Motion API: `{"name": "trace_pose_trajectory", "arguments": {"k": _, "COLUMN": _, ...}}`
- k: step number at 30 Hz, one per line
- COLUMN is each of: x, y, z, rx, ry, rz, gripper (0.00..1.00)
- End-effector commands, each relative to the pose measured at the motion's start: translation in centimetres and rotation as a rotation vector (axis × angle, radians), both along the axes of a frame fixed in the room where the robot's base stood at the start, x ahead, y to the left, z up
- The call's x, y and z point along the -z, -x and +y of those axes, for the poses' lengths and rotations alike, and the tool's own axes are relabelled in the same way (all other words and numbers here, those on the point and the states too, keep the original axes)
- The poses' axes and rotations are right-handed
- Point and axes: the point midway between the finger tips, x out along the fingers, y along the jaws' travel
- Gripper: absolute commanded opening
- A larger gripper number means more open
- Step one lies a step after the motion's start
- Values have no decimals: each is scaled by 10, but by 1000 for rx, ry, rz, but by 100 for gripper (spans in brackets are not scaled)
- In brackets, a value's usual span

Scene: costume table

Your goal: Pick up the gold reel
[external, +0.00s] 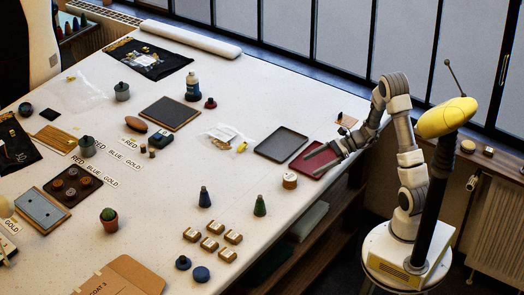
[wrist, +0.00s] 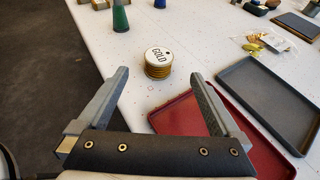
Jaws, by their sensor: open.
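The gold reel (wrist: 158,63) stands upright on the white table in the wrist view, with a white top marked GOLD and gold thread around its side. It also shows in the external view (external: 290,181), near the table's right edge, left of the red tray. My gripper (wrist: 158,85) is open and empty. In the wrist view the reel appears beyond the fingertips, between their lines, and apart from them. In the external view my gripper (external: 311,162) hangs over the red tray area, to the upper right of the reel.
A red tray (wrist: 185,118) lies beneath my gripper, with a grey tray (wrist: 262,98) beside it. Several small labelled blocks (external: 212,244) sit near the front edge. The table around the reel is clear.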

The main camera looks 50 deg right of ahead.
Motion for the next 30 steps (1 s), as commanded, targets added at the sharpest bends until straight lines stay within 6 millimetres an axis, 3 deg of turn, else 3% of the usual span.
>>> {"name": "trace_pose_trajectory", "arguments": {"k": 9, "x": 26, "y": -34, "z": 50, "rx": -4, "ry": 2, "rz": 1, "gripper": 100}}
{"name": "trace_pose_trajectory", "arguments": {"k": 30, "x": 50, "y": -70, "z": 100, "rx": -3, "ry": 1, "rz": 0, "gripper": 100}}
